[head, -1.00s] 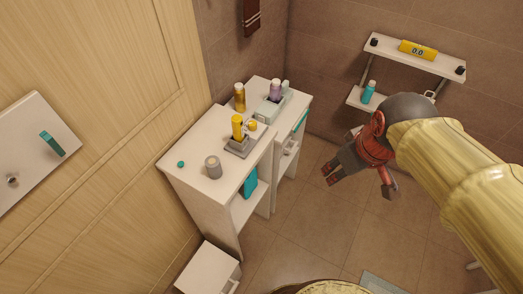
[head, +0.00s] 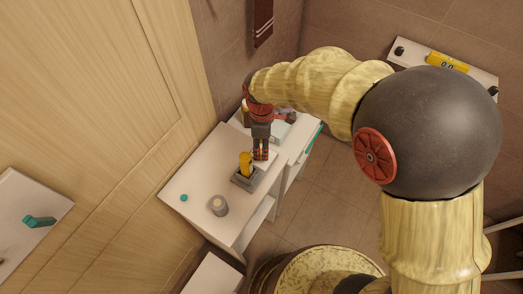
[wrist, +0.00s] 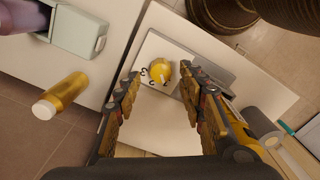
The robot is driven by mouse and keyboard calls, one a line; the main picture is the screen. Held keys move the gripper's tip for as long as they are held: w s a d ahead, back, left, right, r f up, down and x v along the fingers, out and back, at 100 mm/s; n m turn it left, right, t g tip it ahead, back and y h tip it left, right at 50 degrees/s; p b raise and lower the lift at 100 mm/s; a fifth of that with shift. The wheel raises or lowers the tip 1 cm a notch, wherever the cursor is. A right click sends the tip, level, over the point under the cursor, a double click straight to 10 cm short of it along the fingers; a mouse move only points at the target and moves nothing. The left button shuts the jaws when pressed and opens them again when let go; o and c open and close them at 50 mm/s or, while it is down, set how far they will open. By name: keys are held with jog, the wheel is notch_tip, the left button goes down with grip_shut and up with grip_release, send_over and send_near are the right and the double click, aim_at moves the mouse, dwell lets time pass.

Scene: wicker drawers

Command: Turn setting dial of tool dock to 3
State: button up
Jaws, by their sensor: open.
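The tool dock's round yellow dial (wrist: 160,71) shows in the wrist view on a pale plate (wrist: 151,45) with small dark marks beside it. In the head view the dock has a grey base (head: 246,181) holding a yellow tool (head: 245,163); my gripper hides the dial there. My gripper (head: 261,157) points down over the dock's far side. In the wrist view the gripper (wrist: 159,75) is open, with one finger on each side of the dial; contact cannot be told.
A grey jar (head: 219,205) and a teal knob (head: 184,198) are on the white cabinet's top (head: 190,180). A yellow bottle (wrist: 65,94) and a pale green holder (wrist: 82,28) are near the gripper in the wrist view. The wooden wall is close at left.

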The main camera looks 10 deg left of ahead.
jog(key=shift+f, duration=1.6)
jog(key=shift+c, duration=0.5)
grip_shut()
